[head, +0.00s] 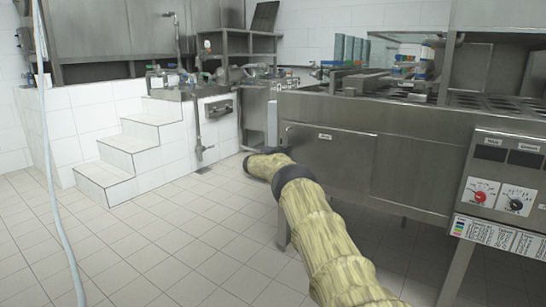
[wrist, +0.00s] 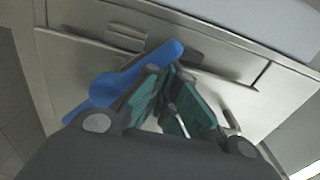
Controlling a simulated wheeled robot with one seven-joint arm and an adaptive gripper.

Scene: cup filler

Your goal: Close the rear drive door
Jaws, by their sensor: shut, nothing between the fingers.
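A grey metal door panel (head: 328,160) with a small label, too small to read, is on the side of the long steel machine in the head view. It looks nearly flush with the machine; I cannot tell if it is fully shut. In the wrist view a metal panel (wrist: 235,95) with dark seams fills the space beyond my gripper. My gripper (wrist: 170,72) is shut and empty, its teal pads close together near the panel. I cannot tell if it touches. A blue piece (wrist: 105,88) lies beside the fingers. In the head view my sleeved arm hides the gripper.
A second panel (head: 408,170) is to the right of the door. A control box (head: 500,182) with red and black knobs is at the right. White tiled steps (head: 125,150) stand at the left, and a pale hose (head: 58,170) hangs there. The tiled floor between is clear.

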